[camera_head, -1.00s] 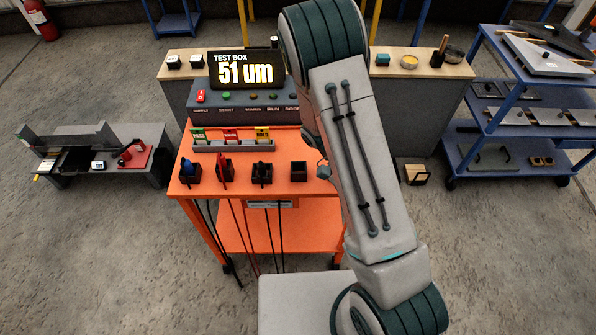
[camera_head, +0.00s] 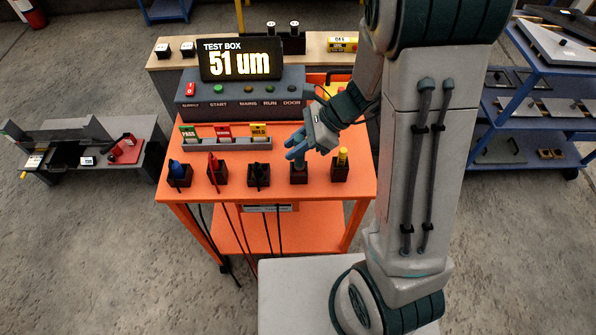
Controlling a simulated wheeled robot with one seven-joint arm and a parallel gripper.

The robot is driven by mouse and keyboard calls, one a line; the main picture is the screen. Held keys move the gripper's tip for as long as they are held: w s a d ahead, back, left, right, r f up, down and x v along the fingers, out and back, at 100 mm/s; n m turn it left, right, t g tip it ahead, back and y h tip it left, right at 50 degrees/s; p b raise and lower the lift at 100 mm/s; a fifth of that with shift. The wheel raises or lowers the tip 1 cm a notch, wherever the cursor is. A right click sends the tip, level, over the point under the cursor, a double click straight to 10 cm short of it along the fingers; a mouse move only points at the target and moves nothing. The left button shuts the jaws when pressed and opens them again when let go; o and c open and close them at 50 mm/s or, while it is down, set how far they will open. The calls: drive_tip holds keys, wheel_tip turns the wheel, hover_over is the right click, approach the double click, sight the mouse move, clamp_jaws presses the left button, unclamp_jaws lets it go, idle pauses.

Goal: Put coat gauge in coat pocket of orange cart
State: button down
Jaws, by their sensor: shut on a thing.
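The orange cart (camera_head: 225,203) stands in the middle, with a row of dark pockets along its front edge. My gripper (camera_head: 297,152) is over the fourth pocket from the left (camera_head: 299,177), shut on a small grey piece, which I take for the coat gauge (camera_head: 300,164). The gauge is upright, and its lower end is at the pocket's mouth. How deep it sits cannot be told, and my fingers hide its top. The pocket labels are too small to read.
Neighbouring pockets hold a blue tool (camera_head: 178,168), a red one (camera_head: 214,165), a black one (camera_head: 258,172) and a yellow one (camera_head: 342,157). Behind them stand a card rack (camera_head: 228,144) and the test box (camera_head: 240,60) reading 51 um. A blue shelf cart (camera_head: 530,110) is at right.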

drive_tip(key=shift+m+t, duration=0.4)
drive_tip(key=shift+t, duration=0.2)
drive_tip(key=f, duration=0.3)
drive_tip(key=w+f, duration=0.1)
drive_tip(key=f, duration=0.2)
drive_tip(key=w+f, duration=0.1)
drive_tip(key=f, duration=0.2)
drive_tip(key=c, duration=1.2)
unclamp_jaws()
drive_tip(key=shift+a, duration=0.1)
drive_tip(key=shift+c, duration=0.2)
drive_tip(key=shift+r, duration=0.1)
